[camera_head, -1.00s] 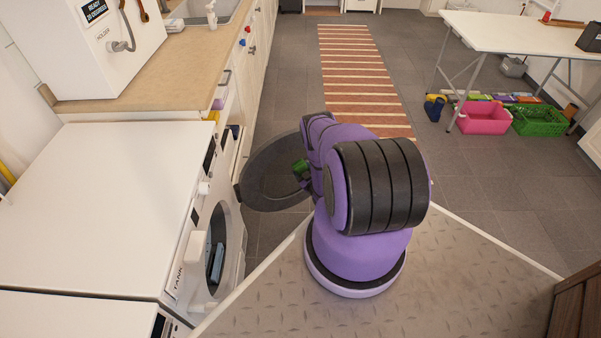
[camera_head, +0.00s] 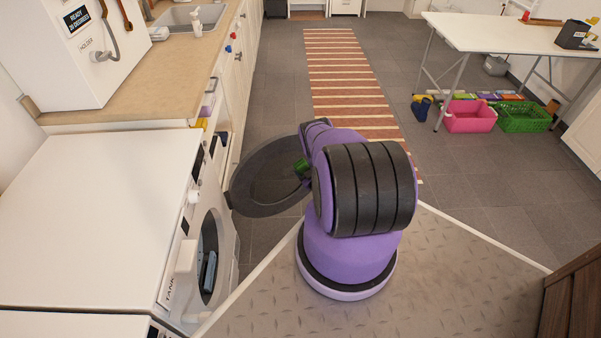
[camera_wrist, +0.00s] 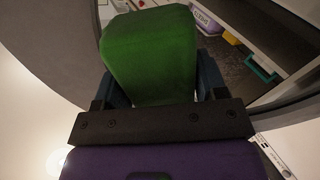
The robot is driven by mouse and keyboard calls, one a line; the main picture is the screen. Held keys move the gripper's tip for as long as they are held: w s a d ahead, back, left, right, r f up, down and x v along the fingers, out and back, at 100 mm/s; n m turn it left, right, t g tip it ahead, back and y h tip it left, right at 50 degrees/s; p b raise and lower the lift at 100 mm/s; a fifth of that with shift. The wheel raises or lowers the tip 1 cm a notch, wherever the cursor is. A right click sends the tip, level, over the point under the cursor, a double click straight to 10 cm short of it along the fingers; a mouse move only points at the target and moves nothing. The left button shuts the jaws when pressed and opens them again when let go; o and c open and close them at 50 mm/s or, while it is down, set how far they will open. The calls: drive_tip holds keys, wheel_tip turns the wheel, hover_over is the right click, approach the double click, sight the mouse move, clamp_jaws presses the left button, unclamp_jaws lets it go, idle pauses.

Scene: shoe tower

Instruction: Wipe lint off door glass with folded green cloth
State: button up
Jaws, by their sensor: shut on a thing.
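The folded green cloth (camera_wrist: 150,55) fills the middle of the wrist view, between the two dark fingers of my gripper (camera_wrist: 157,88), which is shut on it. In the head view the cloth (camera_head: 302,167) is a small green patch in front of the open door glass (camera_head: 268,180), a dark round pane with a grey rim. The cloth overlaps the right part of the pane there; I cannot tell if it touches the glass. My arm hides part of the door's right side. No lint can be made out at this size.
The white washer (camera_head: 100,215) stands at left, its round opening showing something blue-grey inside. A counter with a sink (camera_head: 190,17) runs behind it. A striped rug (camera_head: 345,80) lies on the floor beyond. A white table (camera_head: 510,35), a pink basket (camera_head: 470,117) and a green basket (camera_head: 523,118) are at right.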

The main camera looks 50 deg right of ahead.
sight(282, 174)
drive_tip(key=shift+d, duration=0.45)
drive_tip(key=shift+w+a, duration=0.65)
drive_tip(key=shift+a, duration=1.05)
drive_tip(key=shift+w+a, duration=0.65)
drive_tip(key=shift+a, duration=1.05)
drive_tip(key=shift+w+a, duration=0.65)
drive_tip(key=shift+a, duration=1.05)
drive_tip(key=shift+v, duration=3)
drive_tip(key=shift+v, duration=1.5)
